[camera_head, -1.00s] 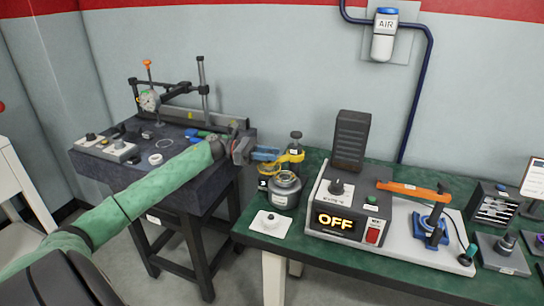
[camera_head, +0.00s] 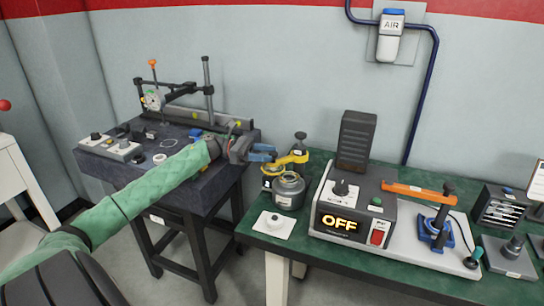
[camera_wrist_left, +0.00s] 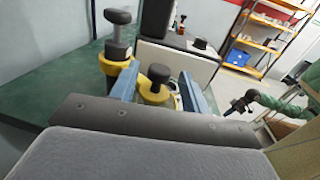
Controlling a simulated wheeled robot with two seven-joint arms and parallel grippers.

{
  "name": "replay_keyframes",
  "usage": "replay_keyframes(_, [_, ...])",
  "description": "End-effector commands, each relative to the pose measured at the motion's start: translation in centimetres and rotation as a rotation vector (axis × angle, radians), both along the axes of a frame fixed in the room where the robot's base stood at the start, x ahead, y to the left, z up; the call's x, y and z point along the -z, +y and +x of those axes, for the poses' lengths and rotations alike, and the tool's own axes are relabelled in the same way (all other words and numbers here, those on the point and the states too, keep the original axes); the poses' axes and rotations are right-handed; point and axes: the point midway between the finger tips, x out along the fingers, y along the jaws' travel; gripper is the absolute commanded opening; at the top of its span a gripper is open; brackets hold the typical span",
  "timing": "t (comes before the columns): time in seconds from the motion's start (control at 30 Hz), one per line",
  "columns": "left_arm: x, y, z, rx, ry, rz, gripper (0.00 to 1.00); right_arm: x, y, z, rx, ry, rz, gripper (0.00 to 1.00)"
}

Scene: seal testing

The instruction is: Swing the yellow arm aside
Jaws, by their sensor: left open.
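The yellow arm (camera_head: 290,161) sits on a grey round fixture (camera_head: 289,190) near the left end of the green bench. It also shows in the left wrist view (camera_wrist_left: 117,51) as a yellow collar on a post with a dark knob, beside a second yellow part with a dark knob (camera_wrist_left: 159,74). My left gripper (camera_head: 268,154) comes in from the left. Its two blue fingers are apart, one on each side of the nearer dark-knobbed part. I cannot tell whether they touch it.
A power unit (camera_head: 345,212) reading OFF stands right of the fixture, with an orange lever (camera_head: 415,190) beside it. A dark granite table (camera_head: 205,189) with a dial gauge (camera_head: 153,100) is at left.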

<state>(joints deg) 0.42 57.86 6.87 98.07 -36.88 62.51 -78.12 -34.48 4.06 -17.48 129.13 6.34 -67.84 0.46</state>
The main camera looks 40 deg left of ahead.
Motion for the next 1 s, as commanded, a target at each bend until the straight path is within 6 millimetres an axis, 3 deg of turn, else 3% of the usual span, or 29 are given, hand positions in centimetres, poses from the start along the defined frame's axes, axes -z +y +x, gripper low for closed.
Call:
replay_keyframes(0.1, [0.3,1.8,-0.8,-0.002,0.001,0.000,0.46,2.2,0.2,0.2,0.006,-0.014,0.004,0.00])
replay_keyframes(0.3, [0.2,3.9,-1.8,-0.001,0.001,0.000,0.46,4.4,0.4,0.4,0.014,-0.036,0.010,0.00])
replay_keyframes(0.7, [0.1,4.8,-2.2,0.000,0.000,0.000,0.46,5.1,0.5,0.5,0.017,-0.043,0.013,0.00])
replay_keyframes(0.83, [-0.5,4.8,-2.1,0.000,-0.002,0.000,0.23,4.6,0.5,0.6,0.017,-0.046,0.012,0.00])
replay_keyframes(0.93, [-2.4,4.7,-2.0,0.000,-0.011,0.000,0.03,3.0,0.5,1.1,0.017,-0.052,0.012,0.00])
replay_keyframes(1.0, [-4.1,4.6,-1.8,0.000,-0.020,-0.004,0.00,1.4,0.5,1.6,0.017,-0.060,0.011,0.00])
